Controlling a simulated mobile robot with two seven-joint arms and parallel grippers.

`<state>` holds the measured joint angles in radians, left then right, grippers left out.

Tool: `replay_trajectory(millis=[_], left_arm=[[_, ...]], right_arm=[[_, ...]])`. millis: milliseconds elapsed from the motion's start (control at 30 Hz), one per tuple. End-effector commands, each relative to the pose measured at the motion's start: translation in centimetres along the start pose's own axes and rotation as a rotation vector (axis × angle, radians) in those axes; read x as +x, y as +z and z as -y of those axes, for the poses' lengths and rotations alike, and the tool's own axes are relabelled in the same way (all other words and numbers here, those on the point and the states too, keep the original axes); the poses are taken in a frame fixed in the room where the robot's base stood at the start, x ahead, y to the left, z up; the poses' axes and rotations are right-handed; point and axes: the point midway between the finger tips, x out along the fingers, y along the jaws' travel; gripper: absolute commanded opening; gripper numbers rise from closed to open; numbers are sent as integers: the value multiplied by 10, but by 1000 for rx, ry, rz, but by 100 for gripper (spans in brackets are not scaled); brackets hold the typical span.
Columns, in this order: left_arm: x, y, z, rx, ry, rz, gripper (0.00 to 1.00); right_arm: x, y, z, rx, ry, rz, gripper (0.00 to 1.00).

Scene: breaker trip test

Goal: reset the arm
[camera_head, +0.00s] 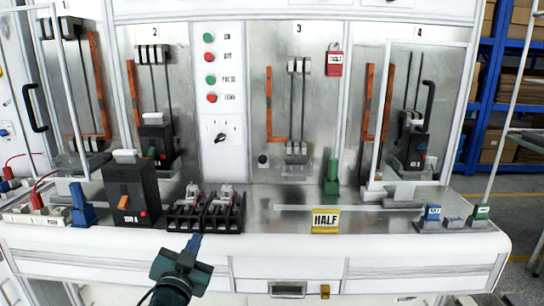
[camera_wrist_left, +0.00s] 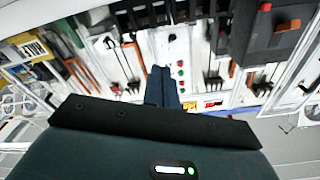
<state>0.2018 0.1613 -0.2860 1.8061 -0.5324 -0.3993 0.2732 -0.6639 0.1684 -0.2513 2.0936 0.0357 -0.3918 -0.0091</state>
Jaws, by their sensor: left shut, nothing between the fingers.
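My left gripper (camera_head: 194,241) is in front of the bench's front edge, low and left of centre in the head view. Its blue fingers are together and hold nothing. They point up toward the black terminal blocks (camera_head: 206,214) and overlap the bench front in the picture; I cannot tell the exact gap. In the left wrist view the closed fingers (camera_wrist_left: 160,87) stand at the middle, with the panel upside down behind them. My right gripper is in neither view.
A black breaker (camera_head: 132,192) stands on the bench left of the terminal blocks. A green block (camera_head: 331,178) stands farther back. Blue shelving (camera_head: 508,75) is at the right.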

Motion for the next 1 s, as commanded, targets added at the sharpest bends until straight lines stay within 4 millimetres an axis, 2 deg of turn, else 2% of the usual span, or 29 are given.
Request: replay_trajectory(millis=[33,167,200,333,400,500,600,700,1000], left_arm=[[-26,31,-18,-35,47,70,0],[-94,92,-58,-127,153,228,0],[-118,108,-69,-158,183,278,0],[-195,146,-98,-251,267,428,0],[-231,158,-110,-295,302,494,0],[-270,167,-120,-344,336,564,0],[-293,171,-126,-373,354,604,0],[-302,173,-128,-384,361,620,0],[-303,173,-128,-385,361,621,0]], right_arm=[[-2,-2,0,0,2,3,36],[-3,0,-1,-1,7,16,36],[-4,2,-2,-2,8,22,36],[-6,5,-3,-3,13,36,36],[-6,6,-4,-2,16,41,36],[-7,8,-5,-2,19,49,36],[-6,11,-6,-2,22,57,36],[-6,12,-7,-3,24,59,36],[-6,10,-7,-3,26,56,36]])
